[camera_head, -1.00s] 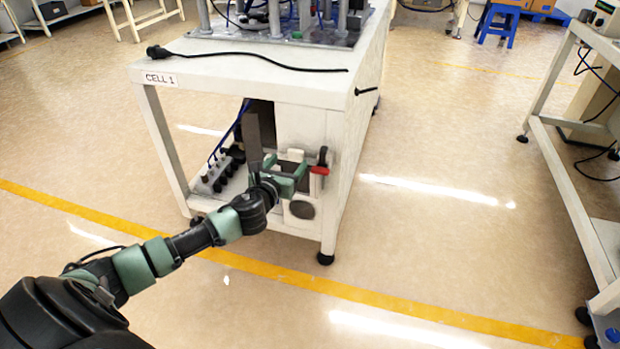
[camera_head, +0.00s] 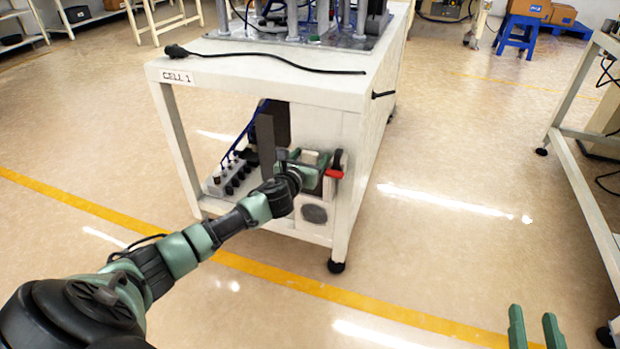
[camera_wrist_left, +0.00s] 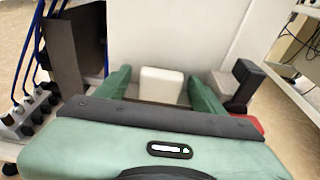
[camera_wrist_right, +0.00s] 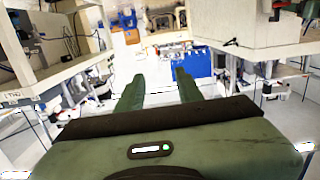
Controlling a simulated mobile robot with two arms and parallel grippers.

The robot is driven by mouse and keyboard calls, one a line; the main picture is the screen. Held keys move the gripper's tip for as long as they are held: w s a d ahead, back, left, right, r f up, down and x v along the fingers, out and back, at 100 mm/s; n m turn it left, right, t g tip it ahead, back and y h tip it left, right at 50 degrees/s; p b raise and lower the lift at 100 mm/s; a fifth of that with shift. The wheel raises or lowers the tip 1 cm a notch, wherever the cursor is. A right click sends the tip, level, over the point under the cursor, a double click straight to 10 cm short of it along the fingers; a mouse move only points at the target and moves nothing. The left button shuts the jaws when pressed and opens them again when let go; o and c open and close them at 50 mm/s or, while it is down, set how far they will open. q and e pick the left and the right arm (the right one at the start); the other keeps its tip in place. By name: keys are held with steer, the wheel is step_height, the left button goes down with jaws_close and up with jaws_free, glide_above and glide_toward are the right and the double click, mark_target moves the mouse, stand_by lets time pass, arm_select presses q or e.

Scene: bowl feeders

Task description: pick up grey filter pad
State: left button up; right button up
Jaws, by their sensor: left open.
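A round grey patch (camera_head: 314,213) sits low on the front of the white cabinet under the bench; I cannot tell whether it is the grey filter pad. No other thing shows clearly as the pad. My left gripper (camera_head: 312,168) is open at the cabinet front, just above the round patch. In the left wrist view its green fingers (camera_wrist_left: 161,88) stand apart on either side of a white block (camera_wrist_left: 162,84); contact cannot be told. My right gripper (camera_head: 534,328) is open and empty at the lower right, over the floor.
The white bench (camera_head: 270,85) marked CELL 1 carries a black cable (camera_head: 270,56) and a machine. A red-and-black handle (camera_head: 335,168) is close right of my left gripper. A dark panel (camera_head: 265,140) and a connector block (camera_head: 230,177) are to its left. Floor in front is clear.

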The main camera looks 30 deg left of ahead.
arm_select(q)
jaws_close()
steer(key=shift+r, duration=0.1)
stand_by(0.3)
